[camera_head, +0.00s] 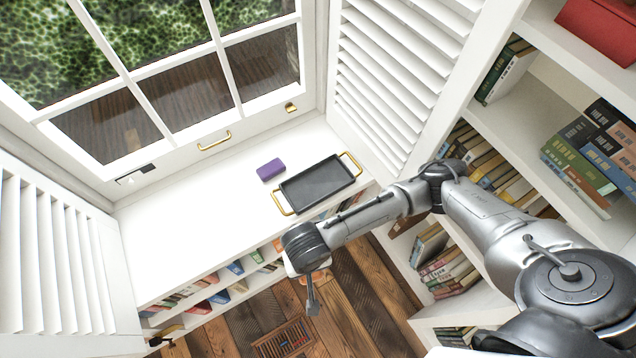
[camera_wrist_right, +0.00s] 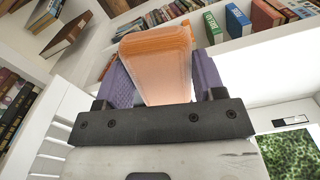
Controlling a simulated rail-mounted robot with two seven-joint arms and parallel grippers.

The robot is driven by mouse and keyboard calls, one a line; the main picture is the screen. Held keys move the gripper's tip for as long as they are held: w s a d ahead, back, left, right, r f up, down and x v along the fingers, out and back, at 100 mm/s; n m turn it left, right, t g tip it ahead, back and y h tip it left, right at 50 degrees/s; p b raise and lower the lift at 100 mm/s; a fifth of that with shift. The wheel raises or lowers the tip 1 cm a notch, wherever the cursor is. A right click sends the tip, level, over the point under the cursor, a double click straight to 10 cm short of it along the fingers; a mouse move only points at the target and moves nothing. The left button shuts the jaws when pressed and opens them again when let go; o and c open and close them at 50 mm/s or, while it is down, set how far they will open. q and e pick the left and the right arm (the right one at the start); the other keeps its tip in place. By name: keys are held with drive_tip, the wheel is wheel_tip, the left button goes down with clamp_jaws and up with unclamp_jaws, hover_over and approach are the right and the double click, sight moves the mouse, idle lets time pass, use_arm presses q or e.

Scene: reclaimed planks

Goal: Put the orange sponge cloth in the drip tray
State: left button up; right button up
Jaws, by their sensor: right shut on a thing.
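The orange sponge cloth (camera_wrist_right: 157,65) is between the two purple fingers of my right gripper (camera_wrist_right: 162,75) in the right wrist view. The gripper is shut on it. In the head view my right gripper (camera_head: 312,292) hangs over the floor in front of the white counter, and the cloth is mostly hidden there. The drip tray (camera_head: 316,184) is black with two gold handles and lies empty on the counter, beyond the gripper and level with the counter's right part. My left gripper does not show.
A purple block (camera_head: 270,169) lies on the counter (camera_head: 190,215) just left of the tray. The counter's left part is clear. A window stands behind, a louvred shutter (camera_head: 385,75) rises right of the tray, and bookshelves (camera_head: 540,130) line the right side.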

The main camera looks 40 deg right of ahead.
drive_tip(key=w+d+f+n, duration=0.1)
drive_tip(key=w+d+f, duration=0.3)
drive_tip(key=d, duration=0.9)
drive_tip(key=w+d+f+n, duration=0.15)
drive_tip(key=w+d, duration=0.45)
drive_tip(key=d, duration=0.6)
drive_tip(key=b, duration=0.3)
hover_over(319, 186)
wheel_tip(319, 186, down, 6)
drive_tip(key=shift+s+f, duration=0.1)
drive_tip(key=shift+f, duration=0.1)
drive_tip(key=shift+f+b, duration=0.8)
drive_tip(key=shift+f, duration=1.2)
drive_tip(key=shift+f, duration=0.1)
drive_tip(key=o, duration=0.6)
drive_tip(key=shift+o, duration=1.3)
